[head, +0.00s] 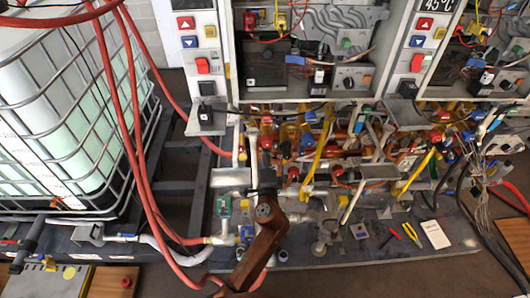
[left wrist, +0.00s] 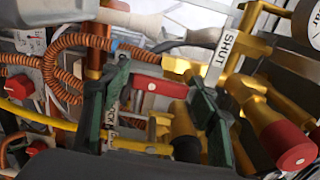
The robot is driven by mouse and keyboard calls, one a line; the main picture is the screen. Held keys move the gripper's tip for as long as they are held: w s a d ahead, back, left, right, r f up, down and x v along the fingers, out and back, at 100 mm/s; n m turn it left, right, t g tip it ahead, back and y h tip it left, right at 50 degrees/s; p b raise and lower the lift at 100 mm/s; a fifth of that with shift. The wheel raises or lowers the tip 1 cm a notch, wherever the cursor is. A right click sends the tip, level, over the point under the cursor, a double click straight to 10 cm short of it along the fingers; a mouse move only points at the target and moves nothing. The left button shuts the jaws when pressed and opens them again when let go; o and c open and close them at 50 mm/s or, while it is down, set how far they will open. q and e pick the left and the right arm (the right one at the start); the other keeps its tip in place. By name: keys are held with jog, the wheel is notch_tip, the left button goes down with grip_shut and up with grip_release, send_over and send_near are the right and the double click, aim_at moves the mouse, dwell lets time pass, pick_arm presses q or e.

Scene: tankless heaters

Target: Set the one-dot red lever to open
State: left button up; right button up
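In the left wrist view a red lever (left wrist: 160,87) with one white dot lies across the space between my left gripper's fingers (left wrist: 163,100). The two dark green fingers stand apart on either side of it, so the gripper is open. I cannot tell whether either finger touches the lever. A white tag reading SHUT (left wrist: 222,48) stands just right of the lever. In the head view my brown left arm reaches up into the pipework, and its fingers cannot be made out there. I cannot tell which red part there is this lever. My right gripper is in neither view.
Yellow pipes and a red round cap (left wrist: 290,145) crowd the right of the wrist view; orange coiled hoses (left wrist: 65,60) fill its left. In the head view heater cabinets (head: 305,50) stand behind, a caged tank (head: 70,110) at left. Pliers (head: 410,233) lie at right.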

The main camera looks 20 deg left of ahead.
pick_arm(q)
jog(key=shift+o, duration=0.7)
jog(key=v, duration=0.7)
jog(key=shift+s, duration=0.25)
